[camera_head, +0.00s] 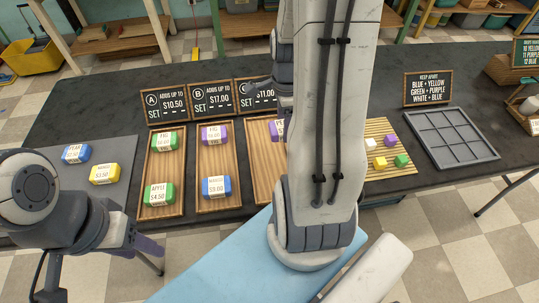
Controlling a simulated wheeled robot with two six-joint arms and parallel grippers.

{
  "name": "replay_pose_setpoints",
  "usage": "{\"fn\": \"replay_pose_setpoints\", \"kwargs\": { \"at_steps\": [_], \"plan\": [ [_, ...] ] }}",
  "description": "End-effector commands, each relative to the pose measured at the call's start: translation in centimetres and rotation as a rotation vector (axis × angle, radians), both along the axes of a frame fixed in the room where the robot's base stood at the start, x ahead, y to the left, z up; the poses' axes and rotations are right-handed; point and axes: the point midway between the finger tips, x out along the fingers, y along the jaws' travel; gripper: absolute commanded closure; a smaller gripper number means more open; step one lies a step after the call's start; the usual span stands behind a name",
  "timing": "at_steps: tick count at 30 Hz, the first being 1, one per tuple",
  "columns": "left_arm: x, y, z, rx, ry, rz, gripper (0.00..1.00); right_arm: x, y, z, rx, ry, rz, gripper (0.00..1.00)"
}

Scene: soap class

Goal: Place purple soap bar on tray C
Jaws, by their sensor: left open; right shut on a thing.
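Tray C (260,180) is a wooden tray, third from the left, partly hidden by my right arm. A purple soap bar with a white label (277,129) shows at its far end, cut off by my arm; I cannot tell whether it rests there or is held. My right gripper is hidden behind my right arm. My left gripper (128,237) is open at the lower left, by the table's near edge, apart from the soaps.
Tray A (163,172) holds two green bars; tray B (217,171) holds a purple and a blue bar. Blue (76,153) and yellow (104,173) bars lie on a grey mat at left. A board with small cubes (400,132) and a grey compartment tray (451,137) stand right.

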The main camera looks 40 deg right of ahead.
Motion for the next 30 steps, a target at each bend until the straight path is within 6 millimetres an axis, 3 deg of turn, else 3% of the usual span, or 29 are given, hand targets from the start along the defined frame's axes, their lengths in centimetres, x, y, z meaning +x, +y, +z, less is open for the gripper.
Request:
{"fn": "replay_pose_setpoints", "kwargs": {
  "at_steps": [4, 12, 18, 23, 30],
  "plan": [
    [0.0, 0.0, -0.1, 0.0, 0.0, 0.0, 0.5, 1.2, -0.6, -1.0, 0.001, 0.003, -0.044, 0.94],
    [0.0, 0.0, 0.3, 0.0, 0.0, 0.0, 0.5, 7.3, -1.7, -4.6, 0.001, 0.003, -0.039, 0.94],
    [0.0, 0.0, 0.5, 0.0, 0.0, 0.0, 0.5, 10.5, -2.3, -6.5, 0.0, 0.0, -0.04, 0.94],
    [0.0, 0.0, 0.5, 0.0, 0.0, 0.0, 0.5, 11.2, -2.4, -7.4, 0.0, 0.001, -0.041, 0.94],
    [0.0, 0.0, 0.7, 0.0, 0.0, 0.0, 0.5, 11.1, -2.5, -10.6, 0.001, 0.002, -0.041, 0.94]
  ]
}}
